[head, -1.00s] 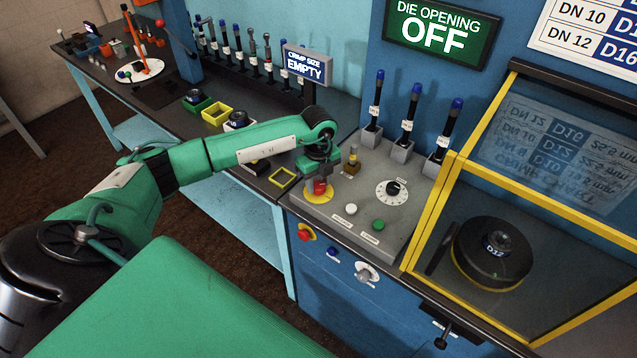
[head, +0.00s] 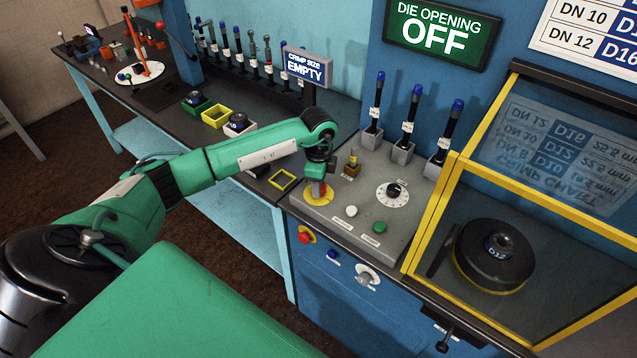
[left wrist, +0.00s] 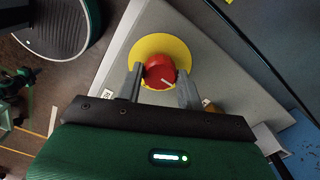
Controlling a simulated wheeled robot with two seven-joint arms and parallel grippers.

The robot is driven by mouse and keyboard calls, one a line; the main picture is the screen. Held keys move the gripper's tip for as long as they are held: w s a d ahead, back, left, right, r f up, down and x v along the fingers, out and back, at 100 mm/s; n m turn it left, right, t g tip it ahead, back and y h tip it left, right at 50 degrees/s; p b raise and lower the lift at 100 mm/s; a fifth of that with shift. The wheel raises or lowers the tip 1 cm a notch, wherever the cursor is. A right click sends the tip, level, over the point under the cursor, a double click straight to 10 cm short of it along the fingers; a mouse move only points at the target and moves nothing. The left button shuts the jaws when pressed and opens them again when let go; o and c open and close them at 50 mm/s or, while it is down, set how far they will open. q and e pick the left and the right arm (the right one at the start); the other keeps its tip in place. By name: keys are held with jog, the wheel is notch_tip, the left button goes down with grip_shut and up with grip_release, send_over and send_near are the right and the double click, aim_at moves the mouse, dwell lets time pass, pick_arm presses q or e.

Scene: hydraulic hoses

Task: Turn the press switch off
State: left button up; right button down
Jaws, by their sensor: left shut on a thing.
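A red round knob with a white mark (left wrist: 160,71) sits on a yellow disc (left wrist: 146,45) on the grey control panel. I take it to be the press switch; no label on it is readable. In the head view the knob (head: 316,190) stands at the panel's left front corner, partly covered by my gripper. My left gripper (left wrist: 158,75) points down at the panel, its two grey fingers on either side of the knob and shut on it. In the head view the left gripper (head: 318,184) hides part of the disc. My right gripper is not in view.
The sign (head: 437,31) reads DIE OPENING OFF; a smaller display (head: 307,67) reads EMPTY. Close by are a brass-topped piece (head: 352,163), a black dial (head: 393,191), white and green buttons (head: 380,228) and blue-topped levers (head: 410,115). A yellow-framed guard (head: 433,220) stands right.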

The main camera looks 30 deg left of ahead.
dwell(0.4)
pick_arm(q)
jog(key=o, duration=1)
notch_tip(320, 180, up, 14)
jog(key=b, duration=0.3)
jog(key=shift+b, duration=0.4)
jog(key=shift+f, duration=0.1)
